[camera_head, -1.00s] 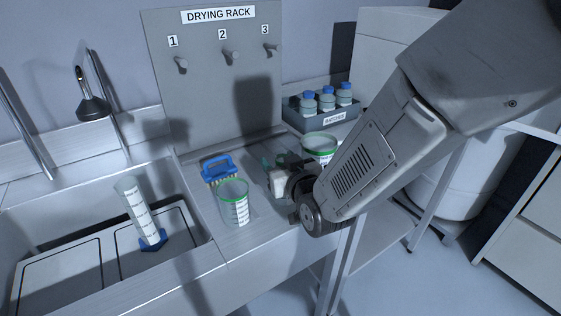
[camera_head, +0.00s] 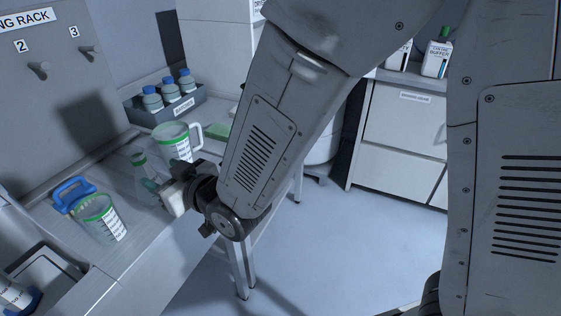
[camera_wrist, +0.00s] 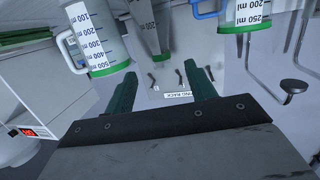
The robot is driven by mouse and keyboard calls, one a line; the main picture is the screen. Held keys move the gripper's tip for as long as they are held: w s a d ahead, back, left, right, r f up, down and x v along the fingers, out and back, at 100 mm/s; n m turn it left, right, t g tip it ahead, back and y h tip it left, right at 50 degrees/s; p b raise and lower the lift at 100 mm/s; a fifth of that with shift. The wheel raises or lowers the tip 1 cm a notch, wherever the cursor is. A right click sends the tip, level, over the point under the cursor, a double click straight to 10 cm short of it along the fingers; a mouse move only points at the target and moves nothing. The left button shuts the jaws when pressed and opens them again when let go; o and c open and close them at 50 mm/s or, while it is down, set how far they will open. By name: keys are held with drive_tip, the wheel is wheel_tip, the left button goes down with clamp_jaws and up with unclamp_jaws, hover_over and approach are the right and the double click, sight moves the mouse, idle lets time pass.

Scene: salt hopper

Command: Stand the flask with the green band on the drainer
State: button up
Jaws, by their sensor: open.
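The flask with the green band (camera_head: 141,168) is a clear conical flask standing upright on the steel surface beside the sink. My gripper (camera_head: 157,184) is at its near right side, partly covering it. In the wrist view, which is upside down, the flask (camera_wrist: 150,28) lies ahead, in line with the gap between my open fingers (camera_wrist: 162,76). Its green band (camera_wrist: 163,57) is on the neck, and nothing is held. The steel draining surface (camera_head: 135,240) beside the sink shows, but I cannot tell whether this is the drainer named.
A tray of blue-capped bottles (camera_head: 165,112) is at the back. A pegboard (camera_head: 60,100) rises behind. The floor (camera_head: 330,240) at right is clear.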

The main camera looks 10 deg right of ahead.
drive_tip(key=shift+w+d, duration=0.1)
drive_tip(key=d+r+m+g+h, duration=0.35)
drive_tip(key=d+h, duration=0.35)
drive_tip(key=d, duration=1.3)
drive_tip(key=s+d+r+m+g+h, duration=0.2)
drive_tip(key=s+d+g, duration=0.1)
drive_tip(key=s+d, duration=0.6)
drive_tip(key=s+d+r+m+g+h, duration=0.1)
drive_tip(key=s+d+r+m+g, duration=0.1)
drive_tip(key=s+d, duration=0.6)
drive_tip(key=s+m+g, duration=0.1)
drive_tip(key=s+g, duration=0.1)
drive_tip(key=s, duration=0.3)
drive_tip(key=shift+d+r+h, duration=0.25)
drive_tip(key=shift+d+h, duration=0.15)
